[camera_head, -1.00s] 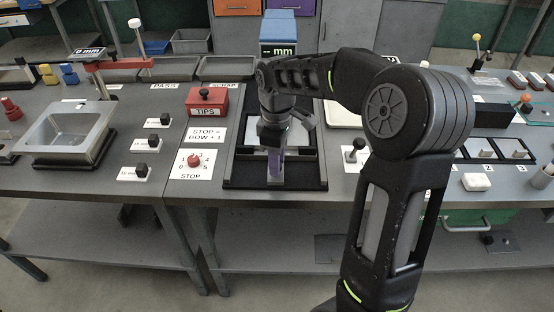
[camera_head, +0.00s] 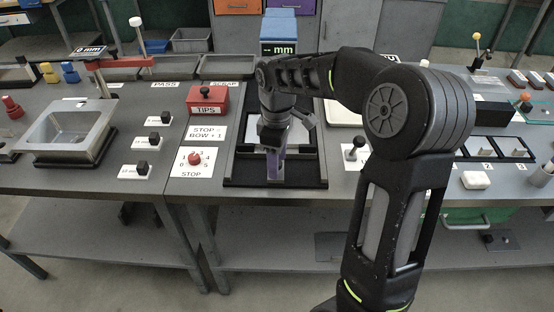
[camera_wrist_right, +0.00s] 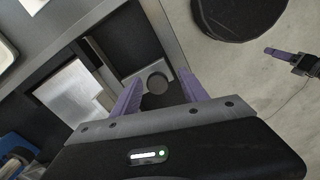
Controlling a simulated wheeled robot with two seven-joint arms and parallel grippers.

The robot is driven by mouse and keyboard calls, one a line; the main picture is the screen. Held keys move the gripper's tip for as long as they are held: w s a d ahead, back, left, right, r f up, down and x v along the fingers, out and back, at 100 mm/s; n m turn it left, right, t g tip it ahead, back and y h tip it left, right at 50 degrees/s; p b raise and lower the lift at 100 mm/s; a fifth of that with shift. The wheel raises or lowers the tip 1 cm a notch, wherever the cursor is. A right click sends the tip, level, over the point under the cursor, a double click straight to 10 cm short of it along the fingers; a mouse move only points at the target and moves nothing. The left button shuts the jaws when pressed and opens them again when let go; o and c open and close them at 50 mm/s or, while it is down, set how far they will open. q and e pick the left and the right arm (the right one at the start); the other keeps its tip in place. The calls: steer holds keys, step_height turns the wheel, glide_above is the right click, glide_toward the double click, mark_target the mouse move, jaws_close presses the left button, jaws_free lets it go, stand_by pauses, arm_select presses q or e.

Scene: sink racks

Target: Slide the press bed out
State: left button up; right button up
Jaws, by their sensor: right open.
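The press bed (camera_head: 232,180) is a black frame on the bench below the blue press (camera_head: 279,28); a pale plate lies in it and also shows in the wrist view (camera_wrist_right: 75,95). My right gripper (camera_head: 275,178) points down over the bed's near side. Its purple fingers are open in the wrist view (camera_wrist_right: 160,92), with a dark round knob (camera_wrist_right: 156,83) between them. Contact with the knob cannot be told. My forearm and wrist hide part of the bed and press. A purple-tipped dark part (camera_wrist_right: 282,53), seemingly my left gripper, shows small in the wrist view.
Left of the bed are a red TIPS box (camera_head: 207,100) and a STOP dial (camera_head: 194,158). A black-knobbed lever (camera_head: 357,146) stands close on the right. The bench's front edge lies just before the bed, with open space in front of it.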

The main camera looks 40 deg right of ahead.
step_height(320, 180, up, 8)
steer(key=shift+f, duration=0.1)
stand_by(0.4)
stand_by(0.4)
